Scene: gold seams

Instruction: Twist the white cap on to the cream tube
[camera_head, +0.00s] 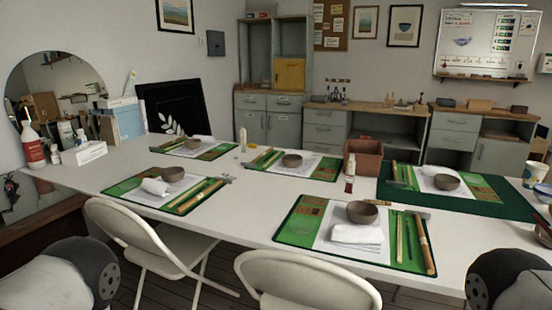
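A small upright cream tube or bottle (243,139) stands at the far edge of the white table, left of the middle place setting. It is too small to tell whether a cap sits on it. A second slim container, with a dark red body and a pale upper part (350,172), stands near the table's middle in front of a brown box. I cannot pick out a separate white cap. Neither gripper is in view; only parts of my own arms show at the lower left and lower right corners.
The white table (255,193) holds several green mats with bowls, white cloths and wooden tools. The brown box (363,158) stands mid-table. Two folding chairs (300,278) block the near side. A red-and-white pump bottle (33,150) and tissue box (85,153) stand at left.

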